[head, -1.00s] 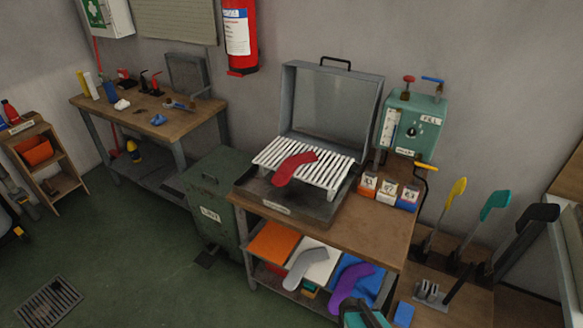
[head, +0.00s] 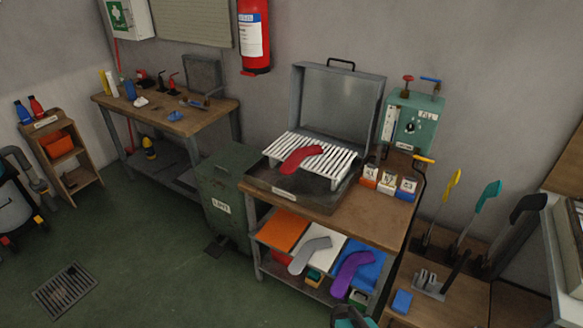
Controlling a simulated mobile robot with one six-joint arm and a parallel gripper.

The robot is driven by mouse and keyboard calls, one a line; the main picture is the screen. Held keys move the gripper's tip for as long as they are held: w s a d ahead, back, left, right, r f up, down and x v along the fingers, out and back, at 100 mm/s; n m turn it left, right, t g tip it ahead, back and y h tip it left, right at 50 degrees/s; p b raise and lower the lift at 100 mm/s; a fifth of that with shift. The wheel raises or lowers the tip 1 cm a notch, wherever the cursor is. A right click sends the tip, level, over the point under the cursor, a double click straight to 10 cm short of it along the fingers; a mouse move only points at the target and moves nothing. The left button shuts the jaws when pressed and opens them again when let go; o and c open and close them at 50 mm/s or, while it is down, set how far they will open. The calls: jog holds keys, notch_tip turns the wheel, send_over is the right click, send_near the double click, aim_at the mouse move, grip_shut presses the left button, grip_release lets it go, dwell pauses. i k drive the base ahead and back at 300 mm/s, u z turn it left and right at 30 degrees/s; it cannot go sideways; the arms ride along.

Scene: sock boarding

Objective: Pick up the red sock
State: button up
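The red sock (head: 301,158) lies across the white slatted rack (head: 333,169) of the open metal press box on the wooden bench. Its lid (head: 338,105) stands raised behind it. A teal and dark part (head: 350,318), which looks like the end of my arm, shows at the bottom edge, well below and in front of the sock. My gripper's fingers cannot be made out there. Nothing touches the sock except the rack under it.
A grey sock (head: 311,254) and a purple sock (head: 351,274) lie on the lower shelf. A teal fill unit (head: 412,122) stands right of the rack, beside small labelled boxes (head: 387,184). Upright yellow, teal and black forms (head: 487,196) stand further right. Green floor (head: 150,255) is open at left.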

aim_at(293, 162)
jog(key=u, duration=0.35)
jog(key=k, duration=1.05)
jog(key=u, duration=0.8)
jog(key=i, duration=0.6)
jog(key=u, duration=0.55)
jog(key=i, duration=1.35)
jog(key=u, duration=0.05)
